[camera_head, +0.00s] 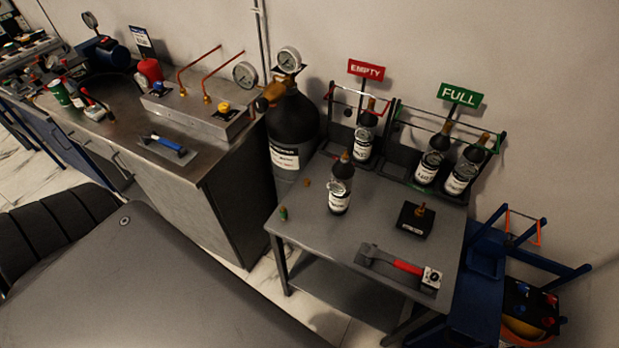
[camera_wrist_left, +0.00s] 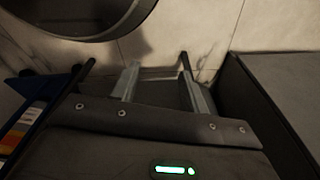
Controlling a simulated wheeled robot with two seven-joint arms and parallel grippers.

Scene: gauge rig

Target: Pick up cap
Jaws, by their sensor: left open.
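No thing in view is plainly labelled a cap. Two small items lie near the left edge of the grey table (camera_head: 375,215): a brownish piece (camera_head: 307,182) and a short green piece (camera_head: 283,213). Either may be the cap; they are too small to tell. A dark bottle with a white label (camera_head: 340,190) stands upright to their right. My left gripper (camera_wrist_left: 161,84) shows in the left wrist view, with its two fingers apart and nothing between them. It is over pale floor tiles, away from the tabletop items. My right gripper is in neither view.
A black block with a brass fitting (camera_head: 414,219) and a red-handled tool (camera_head: 407,266) lie on the table's right. Bottle racks stand behind, under EMPTY (camera_head: 366,70) and FULL (camera_head: 460,95) signs. A large black cylinder (camera_head: 291,130) stands left.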

